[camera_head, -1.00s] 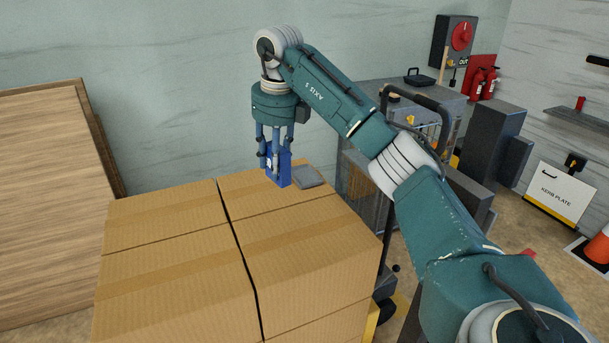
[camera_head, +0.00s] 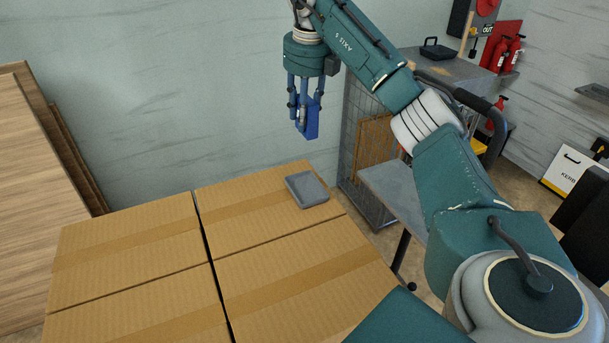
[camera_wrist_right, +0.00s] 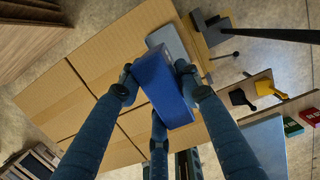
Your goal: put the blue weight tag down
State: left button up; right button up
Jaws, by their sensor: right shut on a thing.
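The blue weight tag (camera_head: 313,122) is a small blue block held by my right gripper (camera_head: 304,112). The right gripper points down, its fingers shut around the tag. In the head view the tag shows above and behind the cardboard boxes, with wall behind it. In the right wrist view the tag (camera_wrist_right: 161,88) sits between the fingers, with boxes and a grey pad below it. The grey pad (camera_head: 307,189) lies on the far right box top. My left gripper is not in view.
Several cardboard boxes (camera_head: 130,239) form a flat surface, mostly bare. A wooden panel (camera_head: 33,190) stands at the left. A wire cage (camera_head: 367,150) and a grey bench (camera_head: 395,190) stand right of the boxes. A black case (camera_head: 437,49) lies on the cabinet behind.

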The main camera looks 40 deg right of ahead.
aim_at(304, 135)
jog(key=f, duration=0.6)
jog(key=shift+s+a+f, duration=0.25)
jog(key=shift+s+f, duration=0.1)
jog(key=shift+f, duration=0.05)
jog(key=f+p, duration=0.1)
jog(key=f, duration=0.7)
jog(key=shift+w+d+f+p, duration=0.1)
jog(key=shift+w+f+p, duration=0.1)
jog(key=shift+p, duration=0.2)
notch_tip(304, 135, down, 3)
jog(key=shift+f+p, duration=0.1)
jog(key=shift+p, duration=0.25)
jog(key=shift+f, duration=0.25)
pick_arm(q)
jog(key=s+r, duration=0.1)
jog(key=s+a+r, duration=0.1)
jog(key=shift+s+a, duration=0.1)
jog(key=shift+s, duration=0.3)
pick_arm(e)
jog(key=o, duration=1.2)
jog(key=shift+f, duration=0.1)
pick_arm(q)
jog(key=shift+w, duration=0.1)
